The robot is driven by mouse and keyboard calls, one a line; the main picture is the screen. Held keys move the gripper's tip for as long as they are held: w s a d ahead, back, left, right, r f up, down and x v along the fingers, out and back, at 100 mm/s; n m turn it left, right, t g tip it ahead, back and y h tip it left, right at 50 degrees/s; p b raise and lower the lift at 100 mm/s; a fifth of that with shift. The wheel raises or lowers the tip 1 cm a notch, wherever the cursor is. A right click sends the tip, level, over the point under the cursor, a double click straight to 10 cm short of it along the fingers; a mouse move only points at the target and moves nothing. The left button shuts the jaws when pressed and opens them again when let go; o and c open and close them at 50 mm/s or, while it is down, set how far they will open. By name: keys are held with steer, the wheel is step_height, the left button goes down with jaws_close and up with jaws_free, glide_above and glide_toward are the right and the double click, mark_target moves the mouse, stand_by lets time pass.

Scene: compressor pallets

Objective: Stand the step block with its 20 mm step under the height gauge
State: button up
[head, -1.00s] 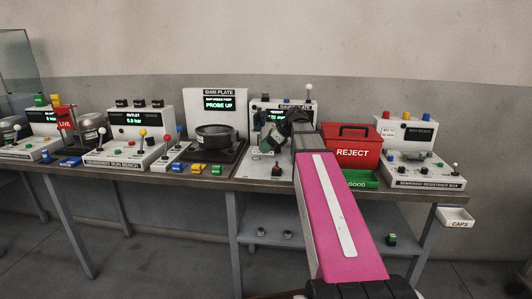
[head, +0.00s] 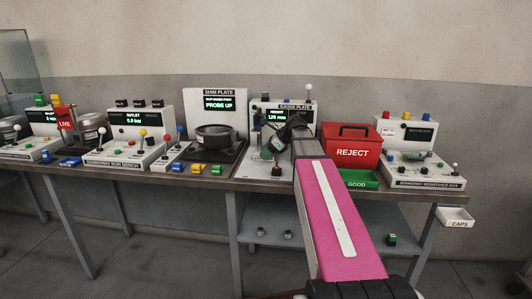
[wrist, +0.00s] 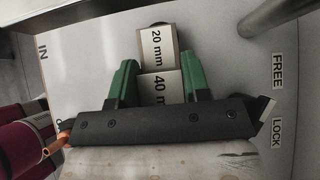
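The step block (wrist: 161,86) shows in the wrist view, its faces marked 20 mm and 40 mm, with the 20 mm part farther from my gripper. My gripper (wrist: 158,70) has its green fingers close on both sides of the block and looks shut on it. A dark rounded part shows at the far end of the 20 mm step; I cannot tell whether it touches. In the head view the height gauge station (head: 283,106), labelled gauge plate, has a lit green reading. My gripper (head: 270,147) is low over its plate there; the block is not clear in that view.
The shim plate station (head: 215,92) with a dark pot stands left of the gauge. The red REJECT box (head: 351,153) and green GOOD tray (head: 360,179) are to the right. A grey bar (wrist: 275,22) and maroon cylinders (wrist: 22,132) flank the gripper in the wrist view.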

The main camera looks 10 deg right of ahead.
steer(key=o, duration=0.4)
steer(key=shift+c, duration=0.2)
steer(key=shift+r, duration=0.1)
steer(key=v, duration=1.2)
